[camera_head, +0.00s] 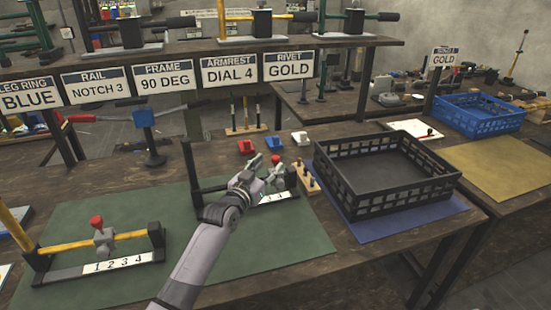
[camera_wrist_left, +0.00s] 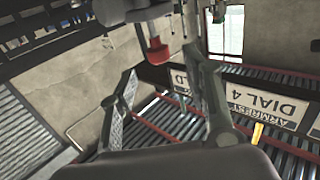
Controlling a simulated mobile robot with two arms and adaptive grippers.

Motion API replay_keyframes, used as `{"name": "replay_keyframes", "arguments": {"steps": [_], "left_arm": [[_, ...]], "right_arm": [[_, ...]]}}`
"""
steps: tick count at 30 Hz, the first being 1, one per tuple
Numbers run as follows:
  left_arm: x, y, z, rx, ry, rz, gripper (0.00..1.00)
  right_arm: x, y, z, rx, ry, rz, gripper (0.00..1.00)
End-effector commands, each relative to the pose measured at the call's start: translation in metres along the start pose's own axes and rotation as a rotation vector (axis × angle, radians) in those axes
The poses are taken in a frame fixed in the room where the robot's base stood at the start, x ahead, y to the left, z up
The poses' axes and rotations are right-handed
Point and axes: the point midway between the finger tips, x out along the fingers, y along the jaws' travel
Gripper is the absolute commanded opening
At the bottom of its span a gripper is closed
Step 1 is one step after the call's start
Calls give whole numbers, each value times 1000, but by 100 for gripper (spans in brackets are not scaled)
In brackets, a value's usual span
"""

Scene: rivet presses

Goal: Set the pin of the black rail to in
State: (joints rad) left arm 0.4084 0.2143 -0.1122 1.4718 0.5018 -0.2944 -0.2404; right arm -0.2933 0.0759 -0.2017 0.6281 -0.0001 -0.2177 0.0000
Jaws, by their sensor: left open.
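The black rail (camera_head: 210,187) stands on the green mat, partly hidden behind my left arm. Its white number strip (camera_head: 277,198) shows at the right of my gripper, and its grey slider carries a red-capped pin (camera_head: 276,160). My left gripper (camera_head: 262,164) is open and close to this slider, just left of the red cap. In the left wrist view the fingers (camera_wrist_left: 165,88) are spread with nothing between them. A red cap (camera_wrist_left: 158,50) shows beyond and above them, apart from the fingers. Whether the pin is in or out cannot be told. My right gripper is not in view.
A yellow rail (camera_head: 75,247) with a red-capped slider stands at the left of the green mat (camera_head: 180,240). A small wooden pin block (camera_head: 309,182) stands close right of the black rail. A black crate (camera_head: 385,175) sits on a blue mat. Signs (camera_head: 231,72) hang behind.

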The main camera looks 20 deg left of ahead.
Motion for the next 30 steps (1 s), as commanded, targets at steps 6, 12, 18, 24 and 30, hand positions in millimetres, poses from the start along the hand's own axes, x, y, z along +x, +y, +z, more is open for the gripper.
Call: {"name": "replay_keyframes", "arguments": {"steps": [6, 12, 18, 24, 30], "left_arm": [[36, 0, 1, 0, -1, 1, 44], [52, 0, 0, 1, 0, 1, 44], [56, 0, 0, 0, 0, 0, 44], [56, 0, 0, 0, 0, 0, 43], [56, 0, 0, 0, -1, 0, 30]], "right_arm": [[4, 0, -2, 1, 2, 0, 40], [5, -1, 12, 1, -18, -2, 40], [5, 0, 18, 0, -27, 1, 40], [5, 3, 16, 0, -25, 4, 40], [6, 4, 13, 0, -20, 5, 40]]}}
